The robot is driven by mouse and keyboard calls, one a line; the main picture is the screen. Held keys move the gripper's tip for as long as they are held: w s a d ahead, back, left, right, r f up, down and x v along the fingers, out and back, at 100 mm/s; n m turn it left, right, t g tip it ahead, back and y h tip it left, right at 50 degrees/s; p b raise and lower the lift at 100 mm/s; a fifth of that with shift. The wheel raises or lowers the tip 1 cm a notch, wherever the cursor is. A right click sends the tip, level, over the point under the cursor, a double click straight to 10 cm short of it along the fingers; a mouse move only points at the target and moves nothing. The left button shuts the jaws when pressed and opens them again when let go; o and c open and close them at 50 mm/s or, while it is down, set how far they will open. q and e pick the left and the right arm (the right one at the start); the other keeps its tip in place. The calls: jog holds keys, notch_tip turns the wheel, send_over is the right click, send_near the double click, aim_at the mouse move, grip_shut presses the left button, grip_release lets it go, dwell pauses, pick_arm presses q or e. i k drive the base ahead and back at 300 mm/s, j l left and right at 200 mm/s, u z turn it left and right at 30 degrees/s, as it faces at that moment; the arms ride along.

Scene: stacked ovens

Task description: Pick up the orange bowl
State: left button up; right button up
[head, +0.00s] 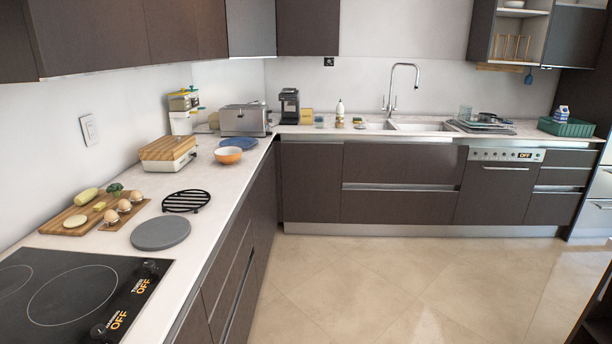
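The orange bowl (228,155) stands upright on the left-hand white counter, toward the inner corner. Its outside is orange and its inside is pale; it looks empty. It sits in front of the toaster, beside a blue round plate or mat (239,142), and right of a wooden-lidded bread box. Neither of my grippers shows in the head view.
A silver toaster (244,120) and a bread box (168,152) flank the bowl. Nearer are a black trivet (186,201), a grey round mat (160,232), a cutting board (75,226) with food, and a black cooktop (70,291). The tiled floor (400,290) is open.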

aim_at(227, 156)
jog(key=i+u, duration=0.2)
jog(key=i, duration=0.3)
jog(key=i+l+u, duration=0.25)
jog(key=i, duration=0.2)
jog(key=i+l+u, duration=0.2)
jog(key=i, duration=0.25)
